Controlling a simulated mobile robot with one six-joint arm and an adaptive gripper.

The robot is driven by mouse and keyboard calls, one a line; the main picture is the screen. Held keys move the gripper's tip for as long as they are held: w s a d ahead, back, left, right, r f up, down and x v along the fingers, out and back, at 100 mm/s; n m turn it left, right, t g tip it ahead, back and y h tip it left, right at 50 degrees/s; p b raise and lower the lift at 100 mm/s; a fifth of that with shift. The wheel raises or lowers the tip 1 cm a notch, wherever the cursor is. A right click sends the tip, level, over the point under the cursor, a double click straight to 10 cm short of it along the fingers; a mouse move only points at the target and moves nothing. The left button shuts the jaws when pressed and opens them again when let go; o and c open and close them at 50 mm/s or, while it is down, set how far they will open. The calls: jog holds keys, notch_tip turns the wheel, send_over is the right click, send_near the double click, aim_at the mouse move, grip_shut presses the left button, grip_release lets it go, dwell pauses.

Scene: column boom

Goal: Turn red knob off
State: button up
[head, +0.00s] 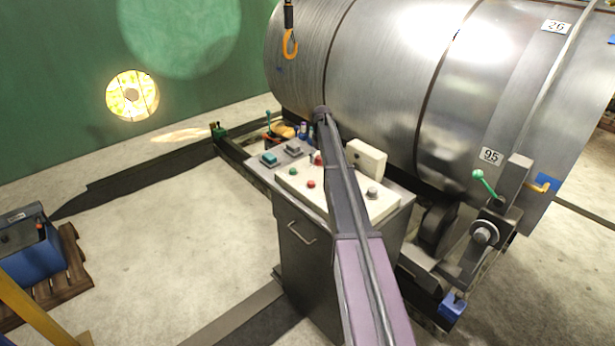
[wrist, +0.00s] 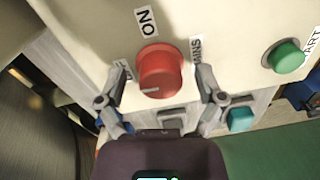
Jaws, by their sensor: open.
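The red knob (wrist: 160,70) is on the cream panel face in the wrist view, with a white pointer line near its lower edge. A label (wrist: 147,22) above it seems to read ON. In the head view, a red part (head: 319,159) beside my arm looks like the knob, and my arm hides part of the panel.
A green START button (wrist: 287,57) is right of the knob, and a teal button (wrist: 240,119) lies below. The console (head: 290,262) stands before a large metal cylinder (head: 390,80). An orange hook (head: 290,45) hangs above. Open floor lies left of the console.

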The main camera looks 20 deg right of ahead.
jog(key=shift+m, duration=0.4)
jog(key=m, duration=0.3)
jog(key=shift+m, duration=0.3)
jog(key=m, duration=1.3)
jog(key=shift+a+m, duration=0.1)
jog(key=shift+m, duration=0.2)
notch_tip(320, 180, up, 14)
jog(key=p, duration=1.4)
jog(key=s+a+f+n+b, duration=0.3)
jog(key=s+a, duration=0.4)
jog(key=s, duration=0.1)
jog(key=s+a+f+n+b, duration=0.3)
jog(key=s+a, duration=0.3)
jog(key=s, duration=0.3)
jog(key=s+a+f+n+b, duration=0.3)
jog(key=s+a+n, duration=0.1)
jog(key=s+a, duration=0.3)
jog(key=shift+s+a, duration=0.3)
jog(key=shift+s, duration=0.65)
